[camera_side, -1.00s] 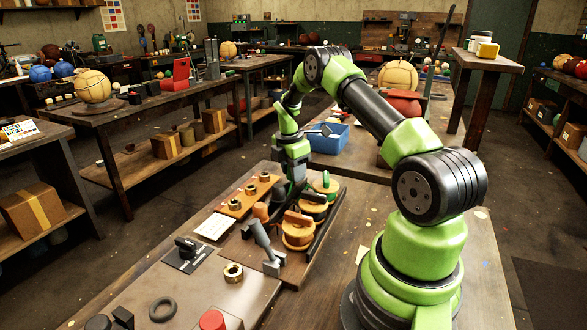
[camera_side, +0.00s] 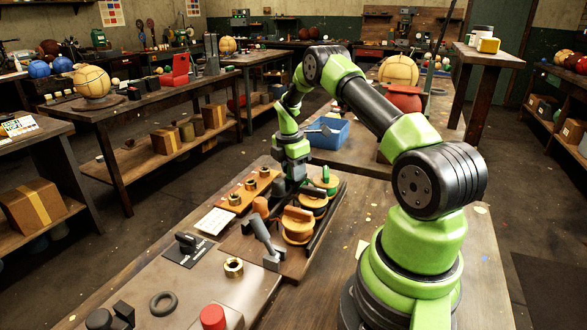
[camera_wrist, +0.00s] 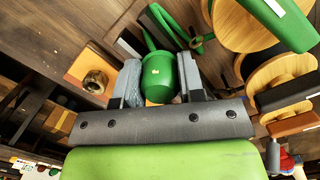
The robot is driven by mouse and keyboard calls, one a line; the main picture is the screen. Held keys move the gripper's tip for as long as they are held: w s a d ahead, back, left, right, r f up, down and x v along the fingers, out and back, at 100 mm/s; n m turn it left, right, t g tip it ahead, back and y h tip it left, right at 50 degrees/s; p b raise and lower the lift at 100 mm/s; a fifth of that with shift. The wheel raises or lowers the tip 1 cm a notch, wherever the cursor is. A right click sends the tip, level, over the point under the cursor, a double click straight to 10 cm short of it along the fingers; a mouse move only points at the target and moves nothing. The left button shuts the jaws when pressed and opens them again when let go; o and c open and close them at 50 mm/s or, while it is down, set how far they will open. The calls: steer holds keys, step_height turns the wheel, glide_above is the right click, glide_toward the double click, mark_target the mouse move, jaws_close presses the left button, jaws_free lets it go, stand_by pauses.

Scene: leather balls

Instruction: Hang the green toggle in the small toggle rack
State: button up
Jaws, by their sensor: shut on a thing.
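My gripper (camera_wrist: 158,92) is shut on the green toggle (camera_wrist: 158,76), a rounded green barrel held between the two grey fingers. Green cord-like pieces (camera_wrist: 196,40) show just beyond it in the wrist view; I cannot tell whether they belong to the toggle. In the side view my gripper (camera_side: 296,188) is low over the far part of the brown tray, and the toggle is hidden there. Dark upright bars (camera_wrist: 130,44) stand just beyond the fingers; I cannot tell whether they are the small toggle rack.
An orange block with brass rings (camera_side: 236,199) lies left of my gripper. A grey lever tool (camera_side: 262,238) stands in front. A blue bin (camera_side: 328,133) is behind.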

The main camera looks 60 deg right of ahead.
steer(key=o, duration=1)
steer(key=shift+c, duration=0.2)
steer(key=shift+r, duration=0.1)
steer(key=r, duration=0.6)
steer(key=a+r, duration=0.1)
steer(key=r, duration=0.2)
steer(key=shift+w+r, duration=0.25)
steer(key=shift+r, duration=0.1)
steer(key=s+a+r+m+t, duration=0.15)
steer(key=a+r+m, duration=0.25)
steer(key=a+r, duration=0.45)
steer(key=s+a+r+m+t, duration=0.1)
steer(key=a+r+m+t, duration=0.25)
steer(key=a+r, duration=0.45)
steer(key=s+a+m+t+y, duration=0.2)
steer(key=s+a+m, duration=0.6)
steer(key=s+a, duration=0.5)
steer(key=shift+s+a+t+y, duration=0.15)
steer(key=shift+s+t+y, duration=0.25)
steer(key=shift+s+y, duration=0.2)
